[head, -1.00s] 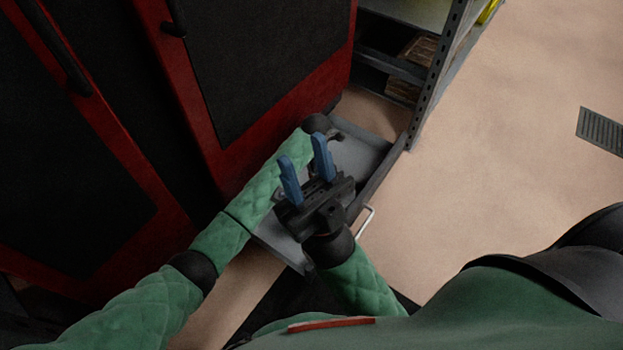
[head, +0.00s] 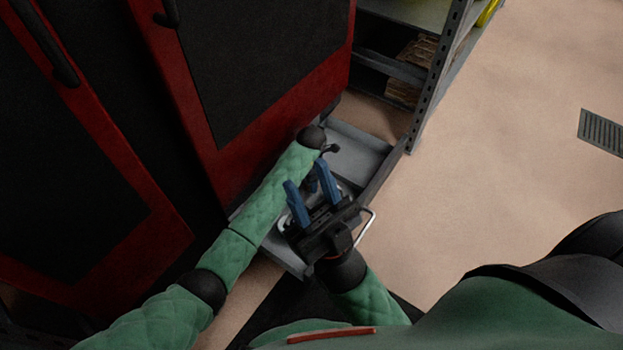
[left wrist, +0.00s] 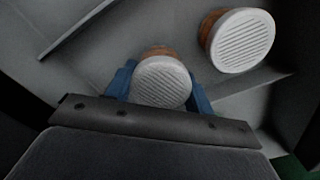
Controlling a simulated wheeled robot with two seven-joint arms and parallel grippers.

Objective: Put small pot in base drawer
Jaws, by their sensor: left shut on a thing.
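A pot with a pale ribbed top and brown side (left wrist: 163,82) is between the blue fingers of my left gripper (left wrist: 160,88), shut on it in the left wrist view. It is over the grey floor of the open base drawer (head: 356,155); I cannot tell whether it touches the floor. A second pot (left wrist: 242,41) of like kind stands in the drawer to its right.
A red and black cabinet (head: 225,165) stands close on the left. A metal shelf rack (head: 436,75) stands behind. The floor (head: 500,150) on the right is clear.

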